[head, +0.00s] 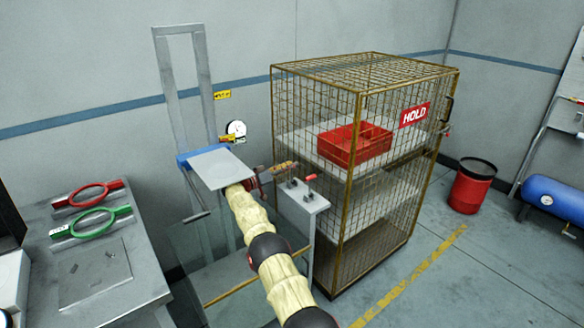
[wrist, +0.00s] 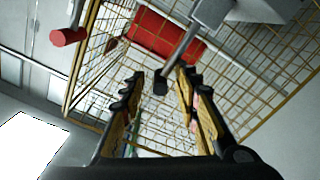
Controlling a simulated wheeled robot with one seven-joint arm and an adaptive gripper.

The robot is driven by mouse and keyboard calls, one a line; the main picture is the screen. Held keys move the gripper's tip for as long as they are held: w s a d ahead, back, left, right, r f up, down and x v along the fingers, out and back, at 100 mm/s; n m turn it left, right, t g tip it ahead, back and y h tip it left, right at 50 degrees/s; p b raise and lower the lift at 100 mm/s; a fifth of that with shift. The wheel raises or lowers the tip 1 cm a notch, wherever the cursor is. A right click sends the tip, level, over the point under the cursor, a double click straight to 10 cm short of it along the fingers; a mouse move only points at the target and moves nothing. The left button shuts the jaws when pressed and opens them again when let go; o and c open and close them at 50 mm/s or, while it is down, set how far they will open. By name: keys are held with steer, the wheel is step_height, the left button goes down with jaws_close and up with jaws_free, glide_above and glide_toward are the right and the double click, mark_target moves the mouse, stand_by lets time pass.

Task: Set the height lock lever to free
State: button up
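My gripper (head: 284,167) reaches over a grey stand (head: 302,197) in front of the wire cage. In the wrist view my gripper (wrist: 161,79) is open, its two yellow-padded fingers apart. A grey lever with a black tip (wrist: 160,86) runs down from a grey block (wrist: 214,12) and its tip shows in the gap; I cannot tell whether it is between the fingers or beyond them. A red cylindrical knob (wrist: 68,37) is at upper left, apart from the fingers. In the head view a red handle (head: 310,177) shows above the stand. No lever label is readable.
The wire cage (head: 349,190) stands just behind, holding a red bin (head: 352,151). A grey platform with a blue edge (head: 216,168) is beside my arm. A bench (head: 105,285) with red and green hoops is at left. Open floor lies right of the cage.

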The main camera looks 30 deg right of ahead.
steer(key=a, duration=0.6)
steer(key=shift+s, duration=0.2)
